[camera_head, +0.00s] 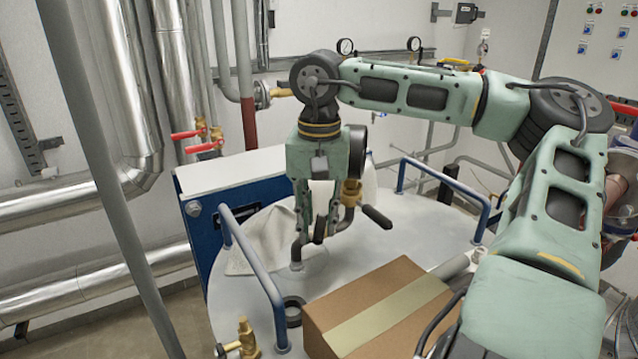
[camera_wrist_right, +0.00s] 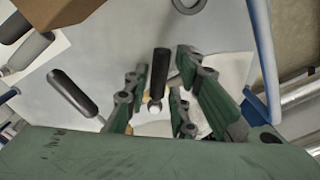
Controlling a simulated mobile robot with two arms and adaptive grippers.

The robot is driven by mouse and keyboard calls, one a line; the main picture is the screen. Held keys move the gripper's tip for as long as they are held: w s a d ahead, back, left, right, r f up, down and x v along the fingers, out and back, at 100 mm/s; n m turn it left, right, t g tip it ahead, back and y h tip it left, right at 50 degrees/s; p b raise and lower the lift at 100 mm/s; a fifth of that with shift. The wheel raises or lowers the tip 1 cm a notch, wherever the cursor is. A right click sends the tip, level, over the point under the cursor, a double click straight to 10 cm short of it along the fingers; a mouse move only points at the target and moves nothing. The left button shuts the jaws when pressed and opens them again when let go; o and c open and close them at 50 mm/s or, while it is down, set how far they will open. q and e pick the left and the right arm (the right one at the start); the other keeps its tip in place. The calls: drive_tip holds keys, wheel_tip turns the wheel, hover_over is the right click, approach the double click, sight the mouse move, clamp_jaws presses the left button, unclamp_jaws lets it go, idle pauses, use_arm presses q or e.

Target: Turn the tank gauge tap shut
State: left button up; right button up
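The tank's brass tap fitting (camera_head: 350,192) stands on the pale tank top (camera_head: 385,255) in the head view, partly behind my right gripper. A black handle (camera_head: 377,217) sticks out to its right; a similar handle shows left of the fingers in the wrist view (camera_wrist_right: 72,94). A round dark gauge (camera_head: 357,150) is mostly hidden behind the gripper. My right gripper (camera_head: 318,232) points down. In the wrist view its green fingers (camera_wrist_right: 160,100) are apart, with a dark lever (camera_wrist_right: 160,72) between them and gaps on both sides. I cannot tell which part this lever belongs to. My left gripper is not in view.
A cardboard box (camera_head: 378,310) sits on the tank's front. Blue rails (camera_head: 255,270) stand at the edge. A dark ring (camera_head: 293,312) and a grey cloth (camera_head: 262,245) lie on top. A blue cabinet (camera_head: 200,225) is behind left. Red-handled valves (camera_head: 203,143) are on wall pipes.

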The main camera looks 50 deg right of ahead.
sight(319, 228)
drive_tip(key=shift+o, duration=0.9)
drive_tip(key=shift+f, duration=0.1)
wheel_tip(319, 228, up, 12)
drive_tip(key=shift+c, duration=0.3)
